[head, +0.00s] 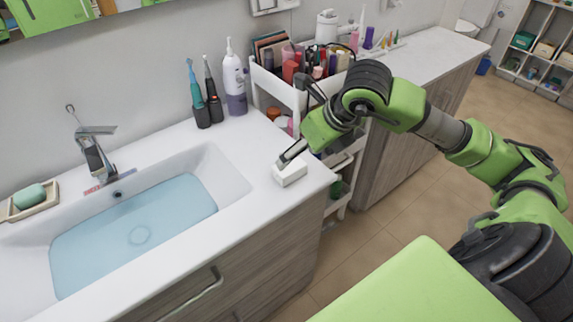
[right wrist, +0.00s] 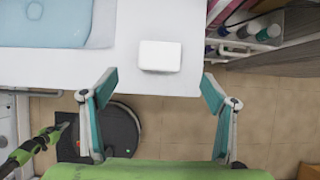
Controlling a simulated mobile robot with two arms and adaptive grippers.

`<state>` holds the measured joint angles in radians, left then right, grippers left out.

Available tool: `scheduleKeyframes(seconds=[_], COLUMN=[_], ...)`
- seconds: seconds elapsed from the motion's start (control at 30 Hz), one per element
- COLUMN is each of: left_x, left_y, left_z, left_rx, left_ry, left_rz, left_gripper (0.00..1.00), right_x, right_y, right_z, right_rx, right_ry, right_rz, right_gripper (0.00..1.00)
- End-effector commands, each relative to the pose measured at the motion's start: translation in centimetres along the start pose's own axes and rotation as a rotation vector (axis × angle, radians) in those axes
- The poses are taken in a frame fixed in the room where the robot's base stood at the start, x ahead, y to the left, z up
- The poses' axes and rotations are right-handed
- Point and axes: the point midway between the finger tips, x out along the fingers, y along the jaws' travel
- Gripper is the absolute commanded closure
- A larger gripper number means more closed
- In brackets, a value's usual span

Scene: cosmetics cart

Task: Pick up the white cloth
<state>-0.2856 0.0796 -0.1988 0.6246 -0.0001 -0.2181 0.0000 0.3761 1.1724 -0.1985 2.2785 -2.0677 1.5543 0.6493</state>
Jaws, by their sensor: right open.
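The white cloth (head: 289,171) looks like a small folded block. It lies on the white counter right of the sink, near the front right corner. In the right wrist view the cloth (right wrist: 160,56) is a white rounded rectangle close to the counter edge. My right gripper (head: 289,121) is open and above the counter by the cloth. In its wrist view the two fingers (right wrist: 160,83) are spread wide with nothing between them. The cloth is apart from them, beyond the fingertips in the picture. My left gripper does not show.
The sink (head: 135,226) with water is left of the cloth. Toothbrushes (head: 212,92) and a white-purple bottle (head: 235,80) stand at the back. A white cart (head: 277,88) with cosmetics stands beyond the counter's right end. The counter around the cloth is clear.

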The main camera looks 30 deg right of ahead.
Motion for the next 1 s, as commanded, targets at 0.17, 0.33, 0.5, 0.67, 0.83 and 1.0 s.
scheduleKeyframes(seconds=[0.17,0.33,0.5,0.67,0.83,1.0], left_x=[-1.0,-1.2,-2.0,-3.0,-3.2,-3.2], left_y=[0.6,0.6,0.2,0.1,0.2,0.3], left_z=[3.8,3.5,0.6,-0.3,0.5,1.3], left_rx=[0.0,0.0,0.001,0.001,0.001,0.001], left_ry=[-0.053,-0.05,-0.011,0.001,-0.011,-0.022], left_rz=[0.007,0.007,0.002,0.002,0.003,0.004], left_gripper=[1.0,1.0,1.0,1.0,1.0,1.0], right_x=[3.4,5.1,6.3,8.9,10.4,10.5], right_y=[0.1,0.1,0.1,0.0,0.0,0.0], right_z=[0.1,0.0,0.1,0.1,0.1,0.0], right_rx=[0.003,0.001,0.002,0.003,0.0,-0.001], right_ry=[0.002,0.001,0.003,0.002,0.0,0.0], right_rz=[0.005,0.004,0.006,0.005,0.005,0.004], right_gripper=[0.21,0.21,0.21,0.21,0.21,0.21])
